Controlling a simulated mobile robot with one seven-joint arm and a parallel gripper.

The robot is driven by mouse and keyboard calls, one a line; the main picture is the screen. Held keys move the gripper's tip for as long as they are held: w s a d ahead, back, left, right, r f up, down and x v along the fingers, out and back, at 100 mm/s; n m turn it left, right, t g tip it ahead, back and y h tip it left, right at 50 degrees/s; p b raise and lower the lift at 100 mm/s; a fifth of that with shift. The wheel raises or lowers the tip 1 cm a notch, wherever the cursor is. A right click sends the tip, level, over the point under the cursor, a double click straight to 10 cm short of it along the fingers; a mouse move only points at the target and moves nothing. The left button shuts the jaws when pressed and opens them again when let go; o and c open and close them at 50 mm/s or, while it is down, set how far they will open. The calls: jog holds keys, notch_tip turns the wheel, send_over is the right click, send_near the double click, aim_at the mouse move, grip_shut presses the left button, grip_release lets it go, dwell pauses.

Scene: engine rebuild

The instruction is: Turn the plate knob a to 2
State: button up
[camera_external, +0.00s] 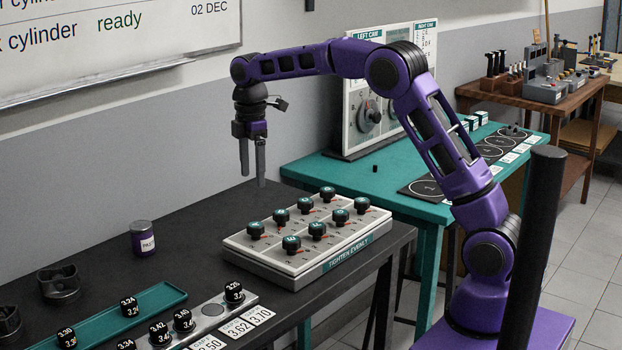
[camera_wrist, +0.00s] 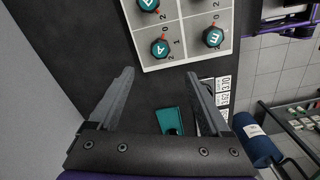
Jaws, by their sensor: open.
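The grey plate (camera_external: 311,266) lies on the black bench and carries two rows of black knobs with teal lettered caps. Knob A (camera_wrist: 160,48) is at the plate's lower left corner in the wrist view; in the external view it is the back-row knob at the left end (camera_external: 256,230). Its red pointer appears to point up, towards the 0 mark, with 1 and 2 further round to the right. My gripper (camera_external: 253,180) is open and empty, pointing down above and behind the knob's end of the plate. In the wrist view its fingertips (camera_wrist: 161,73) are apart, below knob A.
Knob E (camera_wrist: 213,37) is beside knob A; other knobs stand close. A teal tray (camera_external: 100,325) and a numbered rack (camera_external: 245,300) lie at the front left. A purple jar (camera_external: 142,240) stands towards the wall. The bench between jar and plate is clear.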

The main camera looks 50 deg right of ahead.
aim_at(255, 224)
notch_tip(255, 224, down, 12)
jog(key=shift+f+b, duration=0.2)
jog(key=shift+b, duration=0.5)
grip_shut()
